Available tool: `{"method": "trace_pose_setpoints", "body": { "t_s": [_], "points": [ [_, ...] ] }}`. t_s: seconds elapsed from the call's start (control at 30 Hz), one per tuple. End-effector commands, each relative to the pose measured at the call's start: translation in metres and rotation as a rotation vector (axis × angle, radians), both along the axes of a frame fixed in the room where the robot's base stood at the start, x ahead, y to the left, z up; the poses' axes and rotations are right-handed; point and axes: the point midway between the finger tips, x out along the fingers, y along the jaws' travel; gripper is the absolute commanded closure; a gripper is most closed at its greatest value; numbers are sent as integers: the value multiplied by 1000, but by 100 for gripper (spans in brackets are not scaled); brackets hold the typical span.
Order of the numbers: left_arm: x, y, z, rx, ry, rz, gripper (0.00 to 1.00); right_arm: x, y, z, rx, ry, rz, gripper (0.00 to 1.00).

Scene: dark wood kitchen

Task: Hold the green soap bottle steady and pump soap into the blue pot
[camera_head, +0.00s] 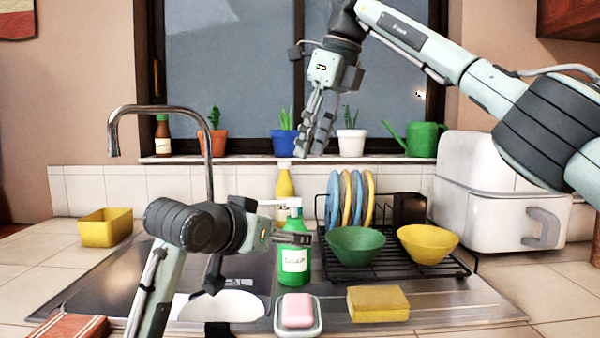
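The green soap bottle (296,263) stands upright behind the sink's front edge, with a white label and a pale pump top. My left gripper (296,238) lies across the bottle's upper body, just below the pump. Its fingers point right and overlap in this view, so I cannot tell whether they grip the bottle. The blue pot (284,143) stands on the windowsill with a green plant in it. My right gripper (312,153) hangs fingers down, just right of the blue pot in the picture. Its fingers are slightly apart with nothing visible between them.
A yellow bottle (284,184) stands behind the soap bottle. A dish rack (379,271) with plates and bowls is to the right. The soap dish (298,328) and yellow sponge (378,303) are in front. A white pot (351,142) and the tap (208,150) flank the sill area.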

Motion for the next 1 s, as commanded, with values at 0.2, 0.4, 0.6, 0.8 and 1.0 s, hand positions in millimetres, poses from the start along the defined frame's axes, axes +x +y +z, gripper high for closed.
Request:
{"method": "trace_pose_setpoints", "body": {
  "t_s": [0.2, 0.4, 0.6, 0.8, 1.0],
  "points": [
    [26, -13, -13, 1, 4, -1, 19, 0, 0, 0, -1, 1, 0, 66],
    [49, -24, -23, 0, 3, -1, 19, 0, 0, 0, 1, 1, 0, 66],
    [60, -29, -27, 1, 0, 0, 19, 0, 0, 0, 1, 0, 0, 66],
    [61, -29, -28, 1, 0, 0, 19, 0, 1, 0, 1, 0, 0, 66],
    [60, -29, -28, 1, 0, 0, 36, 0, 0, 0, 1, 0, 0, 66]
  ]
}}
